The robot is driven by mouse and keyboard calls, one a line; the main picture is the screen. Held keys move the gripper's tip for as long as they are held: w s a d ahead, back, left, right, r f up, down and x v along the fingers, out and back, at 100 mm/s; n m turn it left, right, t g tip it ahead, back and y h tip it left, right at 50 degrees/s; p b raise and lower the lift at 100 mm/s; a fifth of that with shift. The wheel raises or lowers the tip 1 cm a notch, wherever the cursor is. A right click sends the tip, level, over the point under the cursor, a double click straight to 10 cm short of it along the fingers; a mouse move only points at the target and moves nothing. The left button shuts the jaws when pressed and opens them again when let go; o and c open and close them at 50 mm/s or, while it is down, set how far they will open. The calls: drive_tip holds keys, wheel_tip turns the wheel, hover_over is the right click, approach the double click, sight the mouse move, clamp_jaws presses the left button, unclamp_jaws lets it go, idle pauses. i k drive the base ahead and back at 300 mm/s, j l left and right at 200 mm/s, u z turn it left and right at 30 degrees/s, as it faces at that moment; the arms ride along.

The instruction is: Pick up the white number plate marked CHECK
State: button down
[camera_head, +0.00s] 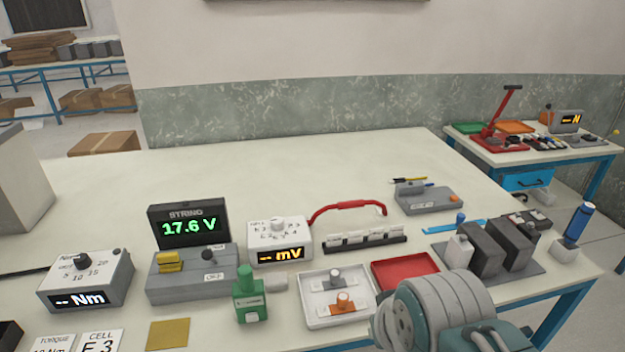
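A black rack (352,246) stands near the middle of the bench and holds several small white plates (366,236) in a row. Their markings are too small to read, so I cannot tell which one says CHECK. Two larger white cards lie at the bottom left: one reads TORQUE (53,343) and one reads CELL E 3 (98,342), both cut by the picture's edge. Grey rounded parts of my arm show at the bottom right, in front of the red tray. My gripper's fingers do not show.
A red tray (405,269) and a white tray (318,318) with two knobbed pieces lie in front of the rack. Dark battery blocks (487,248) stand right. The bench's back left is clear.

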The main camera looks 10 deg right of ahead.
sight(354, 237)
drive_tip(key=l, duration=0.45)
drive_tip(key=i+l, duration=0.15)
drive_tip(key=l, duration=0.15)
drive_tip(key=i+l, duration=0.2)
drive_tip(key=i+l+u, duration=0.1)
drive_tip(key=l, duration=0.35)
drive_tip(key=i+l, duration=0.1)
drive_tip(key=i, duration=0.2)
